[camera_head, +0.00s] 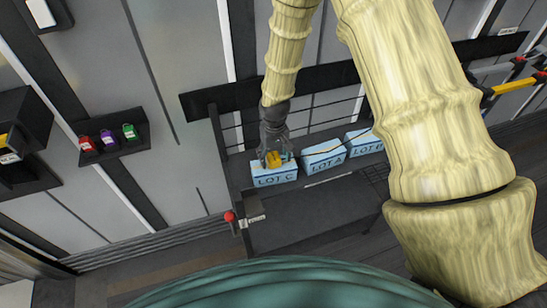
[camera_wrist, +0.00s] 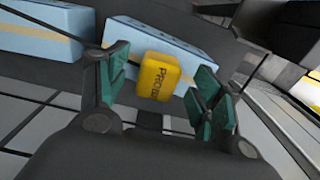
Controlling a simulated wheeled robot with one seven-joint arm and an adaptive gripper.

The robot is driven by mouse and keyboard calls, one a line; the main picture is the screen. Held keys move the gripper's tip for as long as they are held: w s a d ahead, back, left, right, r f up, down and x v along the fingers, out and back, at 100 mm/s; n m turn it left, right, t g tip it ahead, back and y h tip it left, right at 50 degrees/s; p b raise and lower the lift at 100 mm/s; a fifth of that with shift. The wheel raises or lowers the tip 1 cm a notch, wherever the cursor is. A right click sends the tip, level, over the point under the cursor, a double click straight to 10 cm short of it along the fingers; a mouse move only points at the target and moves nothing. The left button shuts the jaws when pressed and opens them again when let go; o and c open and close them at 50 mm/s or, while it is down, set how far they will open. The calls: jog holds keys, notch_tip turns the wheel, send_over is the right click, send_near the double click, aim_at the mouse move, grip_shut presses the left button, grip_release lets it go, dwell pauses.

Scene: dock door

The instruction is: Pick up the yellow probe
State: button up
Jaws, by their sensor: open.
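The yellow probe (camera_wrist: 158,76) is a small block with dark lettering on its face. In the head view the yellow probe (camera_head: 273,159) shows at the top of the light blue box marked LOT C (camera_head: 275,178). My gripper (camera_wrist: 160,82) is open, with a green-padded finger on each side of the probe. In the head view my gripper (camera_head: 276,158) points down at the LOT C box. A gap shows between the probe and the right finger; contact on the left cannot be told. The probe's underside is hidden.
The LOT A box (camera_head: 325,157) and another blue box (camera_head: 365,143) stand to the right on the same dark shelf (camera_head: 290,228). A red knob (camera_head: 229,216) sits at the shelf's left post. A wall holder (camera_head: 112,139) with red, purple and green items is at left.

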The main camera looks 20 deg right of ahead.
jog(key=shift+f, duration=0.75)
jog(key=c, duration=1.3)
